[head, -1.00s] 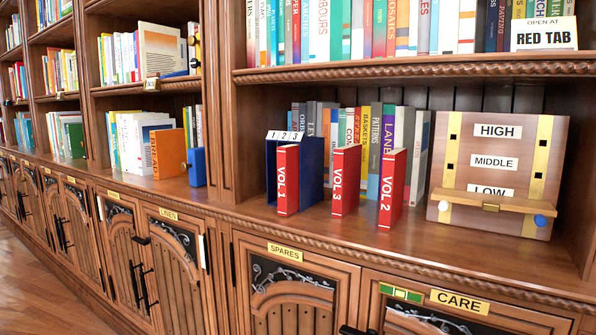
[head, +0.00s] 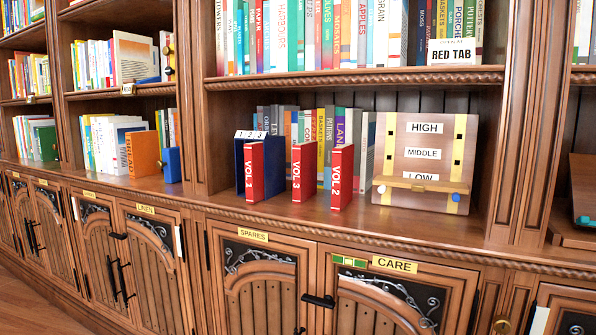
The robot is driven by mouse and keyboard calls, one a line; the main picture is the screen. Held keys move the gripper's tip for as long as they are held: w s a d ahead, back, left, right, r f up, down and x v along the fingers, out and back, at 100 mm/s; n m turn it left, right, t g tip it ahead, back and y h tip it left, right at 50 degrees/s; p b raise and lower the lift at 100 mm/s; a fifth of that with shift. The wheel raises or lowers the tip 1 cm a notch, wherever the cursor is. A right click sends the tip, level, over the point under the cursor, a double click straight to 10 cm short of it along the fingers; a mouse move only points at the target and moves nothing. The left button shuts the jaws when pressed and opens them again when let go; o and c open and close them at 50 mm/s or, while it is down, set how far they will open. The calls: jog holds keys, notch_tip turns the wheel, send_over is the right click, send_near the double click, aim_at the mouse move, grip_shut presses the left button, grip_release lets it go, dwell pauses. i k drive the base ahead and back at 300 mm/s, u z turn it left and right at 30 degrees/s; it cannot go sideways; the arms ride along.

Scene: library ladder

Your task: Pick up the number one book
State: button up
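The red VOL. 1 book (head: 254,172) stands upright on the wooden shelf in the head view. I cannot tell how far VOL. 1 sits inside the holder. My gripper is not in view.
A wooden board (head: 424,160) marked HIGH, MIDDLE and LOW stands right of the volumes. A row of books (head: 310,125) fills the back. A blue block (head: 173,165) and orange book (head: 143,154) are left. The shelf front (head: 390,222) is clear.

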aim_at(255, 173)
jog(key=z, duration=0.45)
jog(key=i, duration=0.7)
jog(key=u, duration=1.35)
